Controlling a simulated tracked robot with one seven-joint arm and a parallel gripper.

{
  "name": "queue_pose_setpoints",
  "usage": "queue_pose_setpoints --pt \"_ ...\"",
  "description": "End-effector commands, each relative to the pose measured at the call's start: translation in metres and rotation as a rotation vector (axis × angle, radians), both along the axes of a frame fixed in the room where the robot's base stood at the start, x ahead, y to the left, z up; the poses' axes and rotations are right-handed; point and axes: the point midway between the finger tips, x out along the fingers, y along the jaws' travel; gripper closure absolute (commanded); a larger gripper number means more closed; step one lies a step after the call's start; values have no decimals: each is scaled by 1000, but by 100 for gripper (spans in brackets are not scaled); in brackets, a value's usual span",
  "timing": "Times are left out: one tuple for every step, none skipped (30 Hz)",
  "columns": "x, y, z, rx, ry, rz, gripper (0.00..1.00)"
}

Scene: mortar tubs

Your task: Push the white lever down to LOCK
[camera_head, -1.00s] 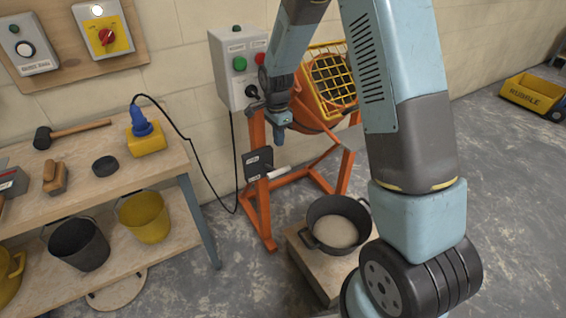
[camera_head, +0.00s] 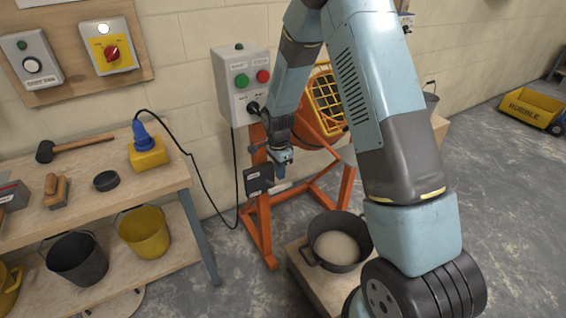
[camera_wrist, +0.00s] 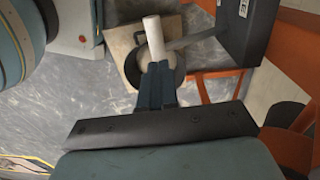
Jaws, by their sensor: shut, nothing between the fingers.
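The white lever (camera_wrist: 154,36) shows in the wrist view as a white grip on a grey bar that runs right to a dark plate (camera_wrist: 243,30). My gripper (camera_head: 280,177) is shut and empty, pointing down beside the plate. In the wrist view its fingertips (camera_wrist: 158,68) overlap the near end of the white grip. I cannot tell whether they touch. The LOCK mark cannot be read.
The orange mixer stand (camera_head: 262,225) is around and below the plate. A grey control box (camera_head: 240,85) is on the wall above it. A black pot (camera_head: 338,240) with pale contents stands on a low wooden platform (camera_head: 305,278). The workbench (camera_head: 90,185) is at left.

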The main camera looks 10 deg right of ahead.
Motion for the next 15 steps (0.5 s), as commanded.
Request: queue_pose_setpoints --pt "-1 -1 -8 1 1 0 100" --pt "-1 -1 -11 -1 2 -1 100" --pt "-1 -1 -16 -1 2 -1 100" --pt "-1 -1 -19 -1 2 -2 100" --pt "-1 -1 -21 0 1 -2 100" --pt "-1 -1 -24 0 0 -2 100" --pt "-1 -1 -25 0 0 -2 100" --pt "-1 -1 -27 0 0 -2 100" --pt "-1 -1 -28 0 0 -2 100" --pt "-1 -1 -29 0 0 -2 100" --pt "-1 -1 -30 0 0 -1 100" --pt "-1 -2 -30 0 0 -1 100" --pt "-1 -1 -30 0 0 -1 100" --pt "-1 -2 -30 0 0 -1 100" --pt "-1 -2 -30 0 -1 -1 100"
